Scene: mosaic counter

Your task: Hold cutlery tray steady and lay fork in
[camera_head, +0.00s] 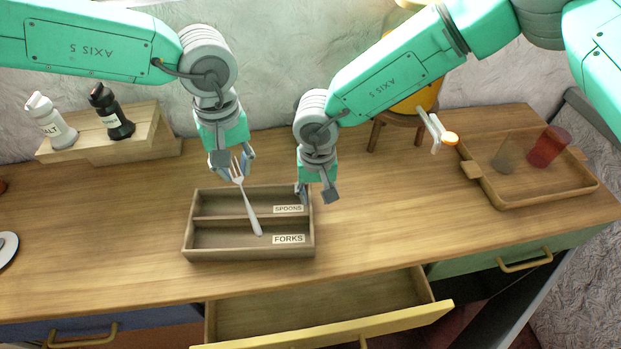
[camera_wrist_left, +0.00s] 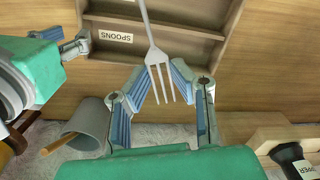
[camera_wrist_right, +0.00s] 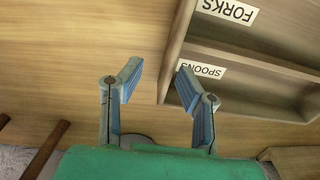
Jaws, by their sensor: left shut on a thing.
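The wooden cutlery tray (camera_head: 188,232) stands on the counter with two compartments, labelled SPOONS at the back and FORKS at the front. My left gripper (camera_head: 232,170) is shut on the silver fork (camera_head: 249,203) near its tines, above the tray's back edge. The fork's handle slants down over the tray, its end over the FORKS compartment; whether it touches is unclear. In the left wrist view the fork (camera_wrist_left: 153,45) sits between the fingertips. My right gripper (camera_head: 317,193) is open at the tray's right wall; in the right wrist view its fingers (camera_wrist_right: 160,85) are on either side of that wall.
An open yellow-fronted drawer (camera_head: 330,330) juts out below the tray. A wooden tray (camera_head: 520,203) with a red cup (camera_head: 548,146) is at the right. Salt (camera_head: 52,122) and pepper (camera_head: 112,115) stand on a wooden riser at the back left.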

